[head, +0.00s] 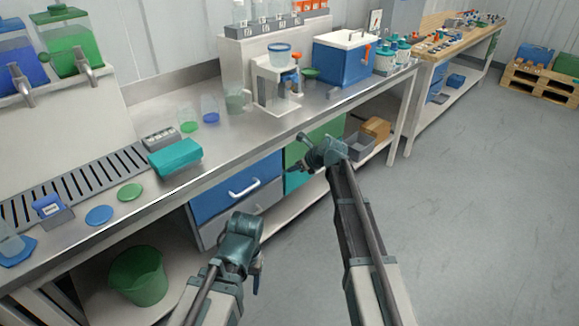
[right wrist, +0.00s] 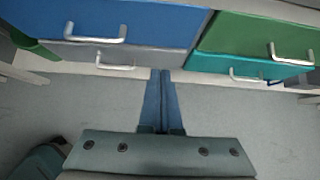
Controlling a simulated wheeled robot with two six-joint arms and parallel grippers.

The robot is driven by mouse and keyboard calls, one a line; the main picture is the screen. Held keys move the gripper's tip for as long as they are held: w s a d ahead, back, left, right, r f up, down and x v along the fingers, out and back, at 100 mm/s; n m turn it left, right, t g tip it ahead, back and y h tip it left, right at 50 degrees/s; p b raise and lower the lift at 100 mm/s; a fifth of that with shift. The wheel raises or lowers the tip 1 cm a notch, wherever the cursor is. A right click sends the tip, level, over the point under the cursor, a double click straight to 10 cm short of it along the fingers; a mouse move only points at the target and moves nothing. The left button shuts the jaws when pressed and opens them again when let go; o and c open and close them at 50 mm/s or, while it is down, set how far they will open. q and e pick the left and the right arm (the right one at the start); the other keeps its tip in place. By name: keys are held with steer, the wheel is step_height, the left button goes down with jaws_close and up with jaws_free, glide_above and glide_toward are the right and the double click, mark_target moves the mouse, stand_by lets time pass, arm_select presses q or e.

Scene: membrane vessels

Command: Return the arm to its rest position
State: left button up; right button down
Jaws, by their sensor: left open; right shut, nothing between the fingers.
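My left arm comes in from the bottom left in the head view, with its wrist in front of the drawers. My left gripper (head: 257,280) hangs below that wrist, small and partly hidden; it is open and no object shows in it. My right arm reaches forward from the bottom centre. My right gripper (head: 290,170) is beside the bench front, near the drawers. In the right wrist view my right gripper (right wrist: 160,73) has its two blue fingers together with nothing between them, over the floor with the drawer fronts beyond.
The steel bench (head: 165,217) runs along the left and back. Below it are a blue drawer (head: 222,190), a green drawer (head: 325,137) and a green bin (head: 138,275). A blue cooler box (head: 342,62) stands on the bench.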

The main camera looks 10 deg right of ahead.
steer(key=s+a+f+n+g+h, duration=0.15)
steer(key=s+a+n, duration=0.25)
steer(key=s+n, duration=0.4)
steer(key=s+a+f+n+g+h, duration=0.1)
steer(key=s+a+f+n+g, duration=0.2)
steer(key=s+n, duration=0.55)
steer(key=s+d+f+n+g+h, duration=0.1)
steer(key=s+n+h, duration=0.1)
steer(key=s+n, duration=0.75)
steer(key=s+d+n+g+h, duration=0.1)
steer(key=s+n+g+h, duration=0.15)
steer(key=s+n, duration=0.7)
step_height(320, 180, up, 14)
steer(key=s+m+p, duration=0.2)
steer(key=m+p, duration=0.1)
steer(key=p, duration=1.1)
steer(key=shift+s+a+f+t, duration=0.2)
steer(key=shift+s+a+t, duration=0.05)
steer(key=shift+t, duration=0.15)
